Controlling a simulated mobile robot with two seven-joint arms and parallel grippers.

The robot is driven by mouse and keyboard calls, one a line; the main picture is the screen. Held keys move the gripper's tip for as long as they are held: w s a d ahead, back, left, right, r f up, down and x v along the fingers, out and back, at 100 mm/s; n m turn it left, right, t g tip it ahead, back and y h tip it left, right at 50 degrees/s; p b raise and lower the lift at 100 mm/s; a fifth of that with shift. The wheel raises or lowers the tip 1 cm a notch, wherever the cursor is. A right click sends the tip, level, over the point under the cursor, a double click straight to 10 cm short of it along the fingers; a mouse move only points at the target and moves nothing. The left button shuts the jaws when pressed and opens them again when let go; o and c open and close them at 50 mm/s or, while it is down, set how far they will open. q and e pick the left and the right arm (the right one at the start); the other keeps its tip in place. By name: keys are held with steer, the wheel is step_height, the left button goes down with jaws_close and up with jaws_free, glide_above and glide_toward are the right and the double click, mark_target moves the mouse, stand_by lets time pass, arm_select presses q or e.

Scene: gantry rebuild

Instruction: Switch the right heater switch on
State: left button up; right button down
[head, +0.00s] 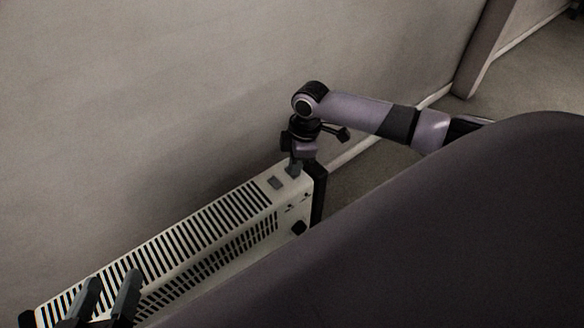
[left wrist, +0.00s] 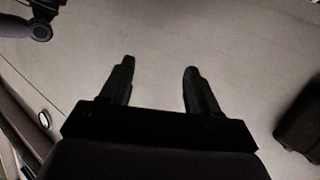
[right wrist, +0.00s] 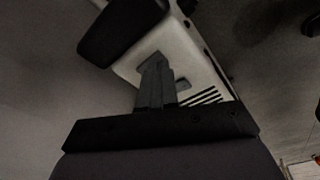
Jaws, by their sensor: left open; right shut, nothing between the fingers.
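The white slatted heater (head: 225,217) stands along the wall, its switch end at the right. One grey switch (head: 275,183) shows on its top and also in the right wrist view (right wrist: 182,84). The right heater switch (right wrist: 150,62) is mostly hidden under my right gripper's fingertips. My right gripper (head: 294,169) is shut and empty, pointing down at that switch; it also shows in the right wrist view (right wrist: 154,62). I cannot tell whether it touches or which way the switch is tilted. My left gripper (head: 113,279) is open and empty near the heater's left end.
The pale wall (head: 150,90) runs close behind the heater. A dark upright part (head: 319,195) stands at that end. Open floor (head: 530,60) lies at the upper right.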

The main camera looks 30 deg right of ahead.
step_height(320, 180, up, 2)
steer(key=shift+r+p, duration=0.15)
steer(key=shift+p, duration=0.7)
step_height(320, 180, up, 2)
steer(key=shift+p, duration=1.2)
steer(key=shift+r+p, duration=0.35)
steer(key=shift+p, duration=0.1)
arm_select(q)
steer(key=shift+s+a+r+g+y+p, duration=0.25)
steer(key=shift+a+r+g+y+p, duration=0.4)
steer(key=shift+p, duration=0.3)
arm_select(e)
steer(key=shift+r, duration=0.7)
